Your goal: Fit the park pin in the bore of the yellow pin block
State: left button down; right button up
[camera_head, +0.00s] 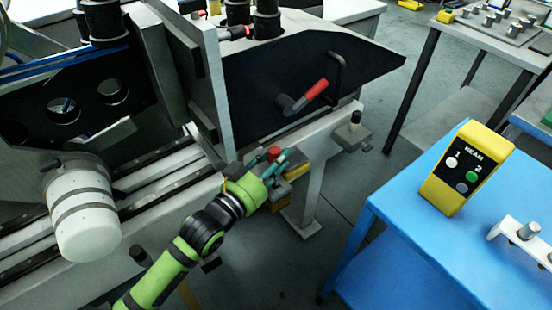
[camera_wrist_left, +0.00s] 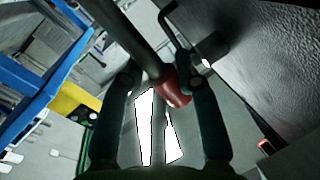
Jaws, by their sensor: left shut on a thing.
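My left gripper (camera_head: 277,162) is at the front rail of the machine, its fingers around a part with a red end (camera_head: 273,153), which appears to be the park pin. In the left wrist view this red end (camera_wrist_left: 174,90) sits on a grey rod between the fingertips of my left gripper (camera_wrist_left: 165,82). A yellow block (camera_head: 297,171), apparently the pin block, shows just beside and below the fingers, partly hidden by them. I cannot make out its bore or whether the pin touches it. My right gripper is not in view.
A black plate with a red-handled lever (camera_head: 312,91) stands behind the gripper. A grey post (camera_head: 354,120) stands at the rail's right end. A blue table (camera_head: 400,205) at right carries a yellow button box (camera_head: 466,168). Open floor lies between rail and table.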

pick_arm(q)
jog(key=shift+p, duration=0.8)
dwell(1.4)
jog(key=shift+f+b, duration=2.1)
jog(key=shift+f, duration=1.2)
